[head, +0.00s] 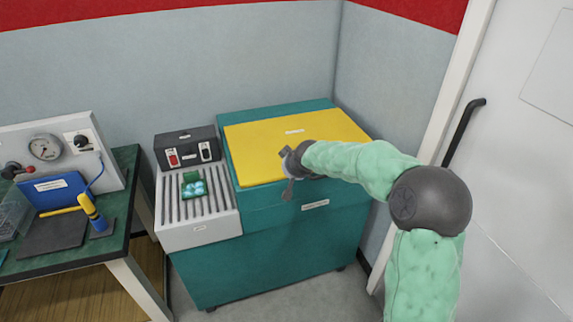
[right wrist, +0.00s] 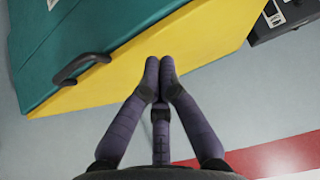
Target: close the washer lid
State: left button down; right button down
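The teal washer (head: 270,255) stands in the corner with its yellow lid (head: 290,145) lying about flat on top. Teal rim shows behind and left of the lid. I cannot tell if the lid is fully seated. In the right wrist view the yellow lid (right wrist: 200,50) fills the upper middle, with a dark handle (right wrist: 82,68) at the left near the teal body. My right gripper (head: 290,172) is at the lid's front edge, left of centre. Its fingertips (right wrist: 160,65) are together with nothing between them; contact with the lid is unclear. My left gripper is not in view.
A grey ribbed tray (head: 196,235) holding a green carrier (head: 194,184) and a dark switch box (head: 186,148) adjoin the washer's left. A bench (head: 132,165) with a gauge panel (head: 60,150) is further left. A door (head: 520,150) is at right.

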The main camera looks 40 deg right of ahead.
jog(key=s+a+r, duration=0.1)
jog(key=s+a, duration=0.1)
jog(key=s, duration=0.4)
jog(key=shift+r+p, duration=0.35)
jog(key=shift+p, duration=0.1)
jog(key=shift+f, duration=0.1)
jog(key=s+a+f+n+g+y, duration=0.1)
jog(key=s+a+f+g+y, duration=0.15)
jog(key=a+f, duration=0.85)
jog(key=s+a+f+g+y, duration=0.1)
jog(key=a+f+y, duration=0.2)
jog(key=a+f, duration=0.75)
jog(key=s+a+f+g, duration=0.2)
jog(key=s+a+f, duration=0.3)
jog(key=s+f, duration=0.3)
jog(key=s+a+f+g+y, duration=0.1)
jog(key=s+a+f+g, duration=0.1)
jog(key=s+a+f, duration=0.4)
jog(key=s+f, duration=0.3)
jog(key=s, duration=0.2)
jog(key=shift+a+f, duration=0.15)
jog(key=shift+a, duration=0.05)
